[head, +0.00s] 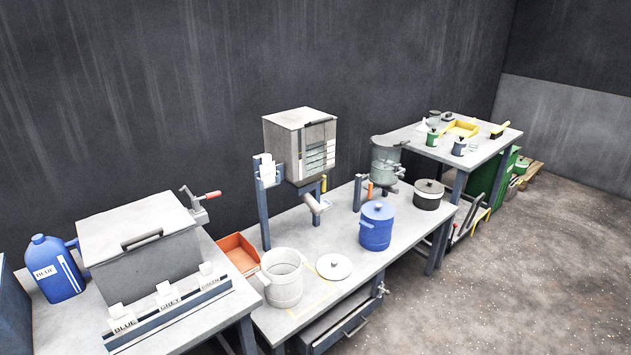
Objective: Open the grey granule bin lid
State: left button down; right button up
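A large grey bin (152,272) stands on the left table in the head view. Its broad grey lid (135,219) lies flat across the top and looks shut. A dark bar handle (141,240) sits near the front edge of the lid. A lever with a red grip (205,196) stands at the bin's back right corner. A label rack (170,313) in front of the bin reads BLUE, GREY and GREEN. It covers part of the bin's lower front. Neither of my grippers is in view.
A blue jug (55,268) stands left of the bin. The middle table holds an open grey pot (282,285), a loose round lid (334,267), an orange tray (238,254), a blue lidded pot (376,228) and a grey machine (299,145). The floor (540,260) at right is clear.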

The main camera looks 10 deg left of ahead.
aim_at(103, 237)
jog(key=u, duration=1.3)
